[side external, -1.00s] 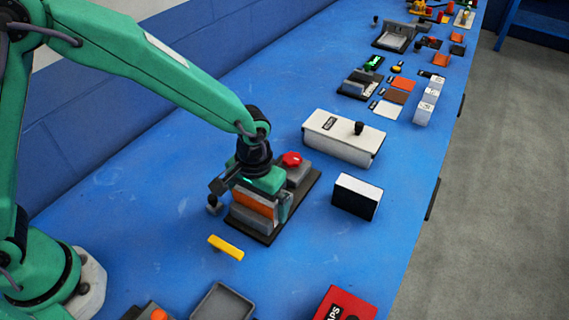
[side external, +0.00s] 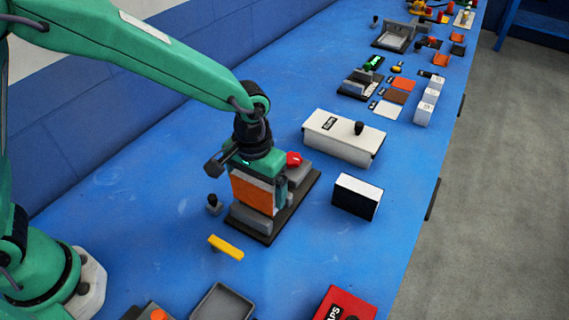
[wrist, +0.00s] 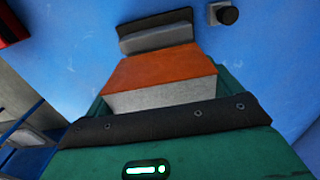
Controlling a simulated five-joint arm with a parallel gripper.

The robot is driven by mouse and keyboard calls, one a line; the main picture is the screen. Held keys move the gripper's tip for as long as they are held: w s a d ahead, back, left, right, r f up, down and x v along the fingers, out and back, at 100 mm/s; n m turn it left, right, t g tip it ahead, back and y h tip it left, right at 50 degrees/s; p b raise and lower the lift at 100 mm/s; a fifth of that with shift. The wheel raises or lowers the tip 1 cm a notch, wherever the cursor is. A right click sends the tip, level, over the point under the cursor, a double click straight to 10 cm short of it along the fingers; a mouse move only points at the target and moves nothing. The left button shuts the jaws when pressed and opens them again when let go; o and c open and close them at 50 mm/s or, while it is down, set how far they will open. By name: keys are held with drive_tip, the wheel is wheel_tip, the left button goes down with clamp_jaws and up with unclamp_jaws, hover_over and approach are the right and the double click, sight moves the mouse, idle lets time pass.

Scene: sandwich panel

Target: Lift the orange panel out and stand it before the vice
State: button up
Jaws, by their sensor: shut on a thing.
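The orange panel (side external: 253,196) is upright in my gripper (side external: 262,180), which is shut on it. It is raised above the grey vice (side external: 250,219), and more of its orange face shows in the side view. I cannot tell whether its lower edge is clear of the jaws. In the wrist view the panel (wrist: 160,68) shows its orange face and a pale grey edge, with the gripper (wrist: 160,112) around it. The vice stands on a dark base plate with a red knob (side external: 294,159) behind the gripper. A grey vice jaw (wrist: 157,37) shows beyond the panel in the wrist view.
A yellow bar (side external: 226,247) and a small black-knobbed grey block (side external: 214,204) lie near the vice. A white-topped black block (side external: 357,196) and a long white box (side external: 343,138) stand to the right. A grey tray (side external: 222,303) is in front.

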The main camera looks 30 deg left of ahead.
wheel_tip(320, 180, up, 24)
drive_tip(key=shift+f, duration=0.25)
drive_tip(key=shift+d+f, duration=0.1)
idle(0.6)
drive_tip(key=s+d+f, duration=0.5)
drive_tip(key=d+f, duration=0.4)
drive_tip(key=s+d+f, duration=0.5)
drive_tip(key=d+f, duration=0.4)
drive_tip(key=d, duration=0.1)
drive_tip(key=shift+d, duration=0.25)
drive_tip(key=shift+w, duration=0.15)
drive_tip(key=w+a+f, duration=0.1)
drive_tip(key=w+f, duration=0.1)
drive_tip(key=w, duration=0.1)
drive_tip(key=w+f, duration=0.2)
drive_tip(key=w, duration=0.2)
drive_tip(key=w+a+f, duration=0.1)
drive_tip(key=w+f, duration=0.2)
drive_tip(key=w, duration=0.1)
drive_tip(key=shift+w+a, duration=0.1)
drive_tip(key=shift+a, duration=0.25)
drive_tip(key=shift+f, duration=2)
